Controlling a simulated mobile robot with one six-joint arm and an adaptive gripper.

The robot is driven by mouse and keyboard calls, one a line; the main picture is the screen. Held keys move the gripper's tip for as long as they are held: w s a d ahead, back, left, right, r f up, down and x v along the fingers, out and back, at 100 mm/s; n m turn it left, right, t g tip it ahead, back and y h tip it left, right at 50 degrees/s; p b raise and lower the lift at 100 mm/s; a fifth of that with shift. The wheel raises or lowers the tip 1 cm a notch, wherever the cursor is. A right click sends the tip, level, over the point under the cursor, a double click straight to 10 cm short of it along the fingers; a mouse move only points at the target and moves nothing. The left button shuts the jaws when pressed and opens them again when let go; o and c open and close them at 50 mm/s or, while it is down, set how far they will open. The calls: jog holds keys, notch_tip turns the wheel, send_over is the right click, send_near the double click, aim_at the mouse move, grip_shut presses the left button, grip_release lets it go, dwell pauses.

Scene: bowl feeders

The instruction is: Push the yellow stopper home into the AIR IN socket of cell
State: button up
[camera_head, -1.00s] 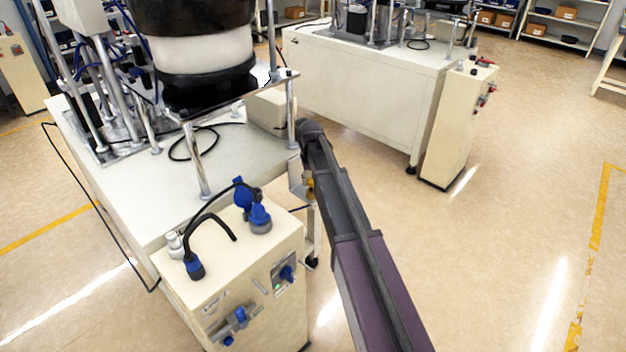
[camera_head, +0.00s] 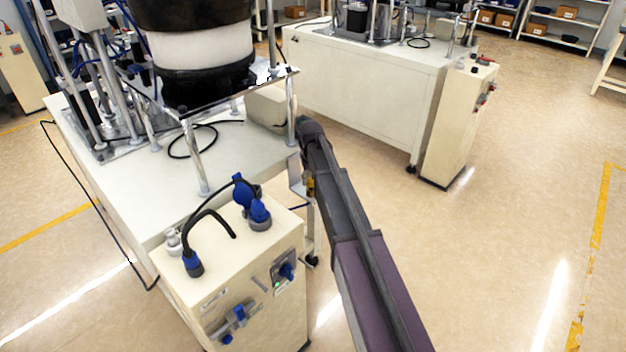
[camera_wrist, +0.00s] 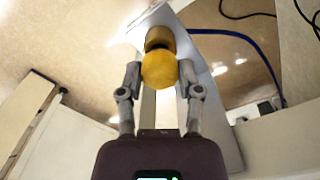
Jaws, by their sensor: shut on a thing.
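The yellow stopper (camera_wrist: 159,70) is round-ended and sits between the fingertips of my gripper (camera_wrist: 160,76) in the wrist view. My gripper is shut on it, one finger on each side. Just beyond the stopper, in line with it, is a yellow part with a dark band (camera_wrist: 160,39), in front of a pale grey plate (camera_wrist: 206,75). I cannot tell whether this is the socket or the stopper's far end, nor how deep the stopper sits. In the head view a small yellow spot (camera_head: 310,186) shows by a bracket at the table's side; my arm hides the gripper there.
A cream cabinet (camera_head: 222,275) with blue plugs and a black cable stands in front of the white feeder table (camera_head: 125,190). A blue hose (camera_wrist: 250,42) runs beside the plate in the wrist view. Floor to the right is clear.

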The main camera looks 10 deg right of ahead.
jog(key=shift+f+b, duration=0.6)
dwell(0.5)
jog(key=o, duration=1)
jog(key=shift+o, duration=1)
jog(key=shift+r, duration=0.15)
jog(key=shift+r+p, duration=3.5)
jog(key=shift+p, duration=0.15)
jog(key=shift+r, duration=0.1)
